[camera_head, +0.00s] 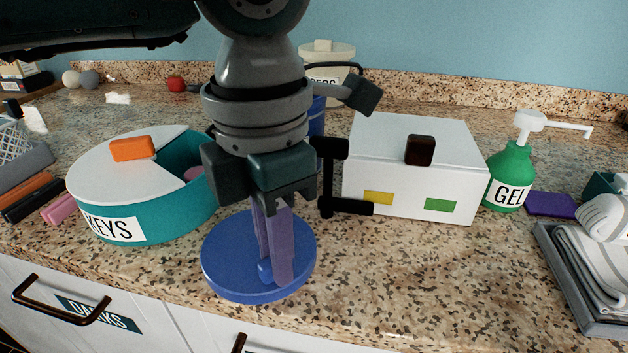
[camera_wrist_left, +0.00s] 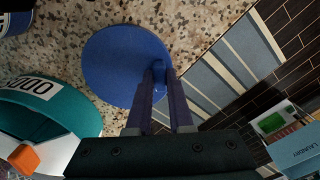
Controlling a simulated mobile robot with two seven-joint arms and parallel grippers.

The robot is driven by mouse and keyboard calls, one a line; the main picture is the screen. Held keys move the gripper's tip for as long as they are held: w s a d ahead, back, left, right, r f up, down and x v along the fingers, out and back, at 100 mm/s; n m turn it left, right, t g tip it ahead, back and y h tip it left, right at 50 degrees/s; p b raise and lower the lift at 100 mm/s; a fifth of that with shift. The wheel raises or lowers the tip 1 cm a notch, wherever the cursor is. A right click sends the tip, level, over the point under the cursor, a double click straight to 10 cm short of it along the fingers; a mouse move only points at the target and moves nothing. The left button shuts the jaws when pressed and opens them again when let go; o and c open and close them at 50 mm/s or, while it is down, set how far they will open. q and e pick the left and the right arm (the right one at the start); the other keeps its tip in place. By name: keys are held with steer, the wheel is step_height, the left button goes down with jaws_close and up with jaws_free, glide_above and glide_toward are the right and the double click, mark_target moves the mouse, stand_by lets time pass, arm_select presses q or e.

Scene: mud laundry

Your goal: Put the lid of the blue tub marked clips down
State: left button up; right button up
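The blue round lid (camera_head: 222,262) is in front of the white box, low over or on the counter near its front edge; I cannot tell if it touches. It also shows in the left wrist view (camera_wrist_left: 108,65). My left gripper (camera_head: 272,272) points down at the lid, its two purple fingers closed around the lid's small blue knob (camera_wrist_left: 158,72). A blue tub (camera_head: 317,118) stands behind my left gripper, mostly hidden by it; its label cannot be read. My right gripper is in neither view.
A teal tub (camera_head: 165,222) marked KEYS, with a partly open white lid, stands left. The white box (camera_head: 375,160) and green GEL bottle (camera_head: 510,175) stand right. A dark bracket-like piece (camera_head: 327,180) stands beside my gripper. The counter front right of the lid is clear.

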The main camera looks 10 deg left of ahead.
arm_select(q)
steer(key=o, duration=0.4)
steer(key=shift+o, duration=0.2)
